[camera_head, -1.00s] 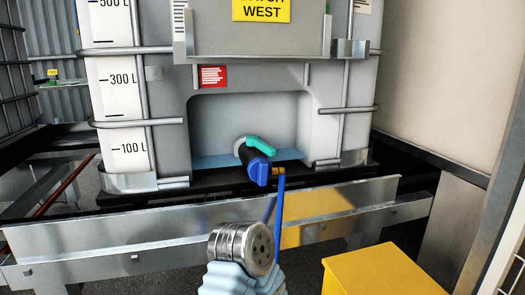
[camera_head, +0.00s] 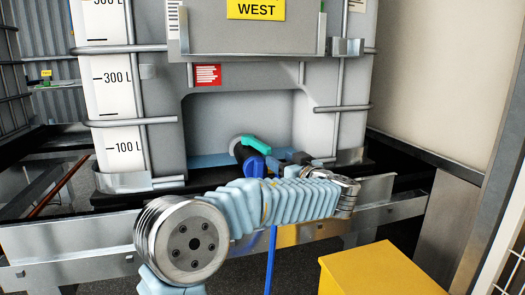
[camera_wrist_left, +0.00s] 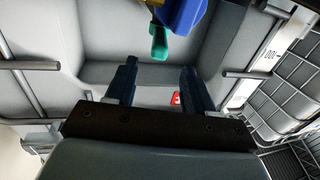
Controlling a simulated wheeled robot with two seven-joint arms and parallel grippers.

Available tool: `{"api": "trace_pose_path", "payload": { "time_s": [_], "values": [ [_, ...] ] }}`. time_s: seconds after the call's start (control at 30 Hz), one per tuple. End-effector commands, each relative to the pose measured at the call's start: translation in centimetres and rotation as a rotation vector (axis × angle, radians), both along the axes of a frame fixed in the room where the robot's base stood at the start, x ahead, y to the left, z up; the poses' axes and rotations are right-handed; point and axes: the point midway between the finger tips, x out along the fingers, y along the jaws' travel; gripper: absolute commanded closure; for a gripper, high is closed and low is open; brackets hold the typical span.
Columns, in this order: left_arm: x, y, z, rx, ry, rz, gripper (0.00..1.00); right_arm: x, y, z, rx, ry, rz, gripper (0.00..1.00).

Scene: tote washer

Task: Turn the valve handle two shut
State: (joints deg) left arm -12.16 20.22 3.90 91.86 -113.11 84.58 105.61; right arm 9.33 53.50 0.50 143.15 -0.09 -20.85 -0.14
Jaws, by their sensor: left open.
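The teal valve handle (camera_head: 257,145) sits on top of a blue valve (camera_head: 252,162) at the tank's lower outlet. In the head view it slants down to the right. My left gripper (camera_head: 278,164) is close to the right of the valve, partly hidden by my own arm. In the left wrist view, my left gripper (camera_wrist_left: 158,68) is open, its two dark fingers apart. The teal handle (camera_wrist_left: 159,42) points in towards the gap between the fingertips, and the blue valve body (camera_wrist_left: 183,14) is at the top edge. I see no contact. My right gripper is not in view.
The white tank (camera_head: 135,100) stands in a tubular cage on a dark base behind a metal rail (camera_head: 75,238). A blue hose (camera_head: 270,262) hangs below the valve. A yellow box (camera_head: 375,275) is at the lower right. A pale wall (camera_head: 430,80) closes the right side.

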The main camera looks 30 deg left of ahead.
Motion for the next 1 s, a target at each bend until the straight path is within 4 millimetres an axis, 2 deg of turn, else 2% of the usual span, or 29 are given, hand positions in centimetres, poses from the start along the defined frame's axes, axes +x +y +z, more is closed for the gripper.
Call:
{"api": "trace_pose_path", "payload": {
  "time_s": [0.3, 0.5, 0.67, 0.9, 1.0],
  "values": [
    [3.5, 6.6, 0.1, -0.002, 0.005, 0.004, 0.47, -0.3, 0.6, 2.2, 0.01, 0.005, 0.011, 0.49],
    [4.9, 9.1, 0.0, -0.002, 0.005, 0.001, 0.47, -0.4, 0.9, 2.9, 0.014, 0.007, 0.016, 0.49],
    [5.3, 9.8, -0.1, -0.001, 0.004, 0.0, 0.47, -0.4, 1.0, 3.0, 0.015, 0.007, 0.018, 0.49],
    [5.4, 9.9, -0.1, -0.002, 0.005, -0.001, 0.47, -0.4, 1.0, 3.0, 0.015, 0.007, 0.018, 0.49],
    [5.4, 9.9, -0.1, -0.002, 0.005, -0.001, 0.61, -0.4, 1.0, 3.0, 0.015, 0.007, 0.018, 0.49]
  ]
}}
